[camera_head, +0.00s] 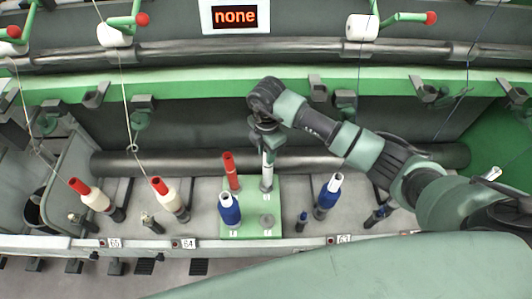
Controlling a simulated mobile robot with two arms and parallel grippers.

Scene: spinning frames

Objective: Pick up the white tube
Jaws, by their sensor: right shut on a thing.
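The white tube (267,170) stands upright at the back right position of a green plate (248,191). My right gripper (267,136) comes down from above and is shut on the tube's upper end. The tube's lower end is at or just above its round holder; I cannot tell if it is lifted. My left gripper is not in view.
On the same plate stand a red tube (230,170) and a blue bobbin (229,208); the front right holder (267,221) is empty. Red-tipped bobbins (95,198) stand to the left, another blue bobbin (327,196) to the right. A sign (235,16) reads "none".

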